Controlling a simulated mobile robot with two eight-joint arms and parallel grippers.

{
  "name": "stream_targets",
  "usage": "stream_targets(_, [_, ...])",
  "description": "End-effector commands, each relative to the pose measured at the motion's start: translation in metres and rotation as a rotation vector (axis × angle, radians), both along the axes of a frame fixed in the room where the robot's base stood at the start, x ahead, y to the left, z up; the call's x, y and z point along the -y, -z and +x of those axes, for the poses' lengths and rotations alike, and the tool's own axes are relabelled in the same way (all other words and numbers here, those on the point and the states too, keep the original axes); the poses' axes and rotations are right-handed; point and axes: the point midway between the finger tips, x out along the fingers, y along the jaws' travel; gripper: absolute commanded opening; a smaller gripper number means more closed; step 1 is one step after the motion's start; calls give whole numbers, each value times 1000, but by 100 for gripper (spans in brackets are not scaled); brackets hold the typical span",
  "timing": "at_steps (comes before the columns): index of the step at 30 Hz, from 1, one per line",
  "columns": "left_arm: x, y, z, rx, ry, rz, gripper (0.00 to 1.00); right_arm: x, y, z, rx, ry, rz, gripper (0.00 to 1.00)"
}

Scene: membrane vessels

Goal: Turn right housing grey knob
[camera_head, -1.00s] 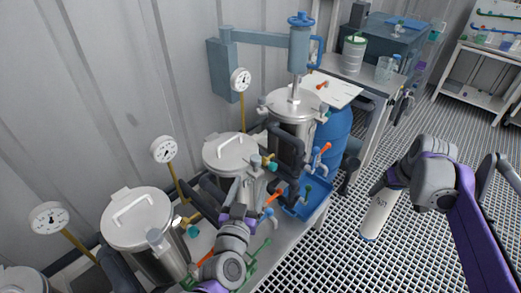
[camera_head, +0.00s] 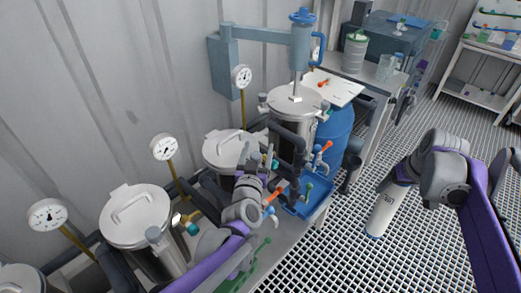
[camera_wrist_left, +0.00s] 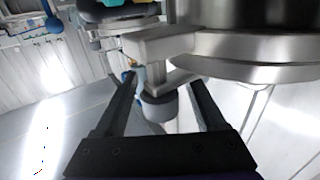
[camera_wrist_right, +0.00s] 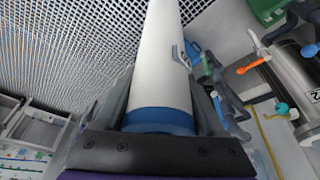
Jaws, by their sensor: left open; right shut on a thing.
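A grey knob (camera_wrist_left: 158,106) on a steel bracket beside a steel housing stands between the fingers of my left gripper (camera_wrist_left: 163,98) in the left wrist view. The fingers are open on both sides of it; contact cannot be told. In the head view my left gripper (camera_head: 266,160) is at the right side of the middle lidded vessel (camera_head: 226,148), and hides the knob there. My right gripper (camera_head: 398,178) is shut on a white cylinder with a blue end (camera_head: 382,212), held over the grating floor. The cylinder also fills the right wrist view (camera_wrist_right: 162,65).
Another steel vessel (camera_head: 136,213) stands to the left and one (camera_head: 294,103) behind to the right, under a blue arm fixture (camera_head: 300,45). Dark pipes, dial gauges (camera_head: 164,147) and an orange-handled valve (camera_head: 275,196) crowd the left gripper. The grating floor is open on the right.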

Motion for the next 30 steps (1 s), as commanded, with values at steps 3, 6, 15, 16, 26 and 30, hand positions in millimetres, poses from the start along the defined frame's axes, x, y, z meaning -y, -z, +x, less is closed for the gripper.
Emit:
stream_targets(3, [0,0,1,0,0,0,72,0,0,0,0,0,0,0])
stream_targets(6, [0,0,1,0,0,0,72,0,0,0,0,0,0,0])
stream_targets(15, [0,0,1,0,0,0,27,0,0,0,0,0,0,0])
stream_targets(16, [0,0,1,0,0,0,21,0,0,0,0,0,0,0])
stream_targets(26, [0,0,1,0,-2,0,0,0,0,0,0,0,0,0])
stream_targets(30, [0,0,1,0,-14,-1,0,0,1,0,0,0,0,0])
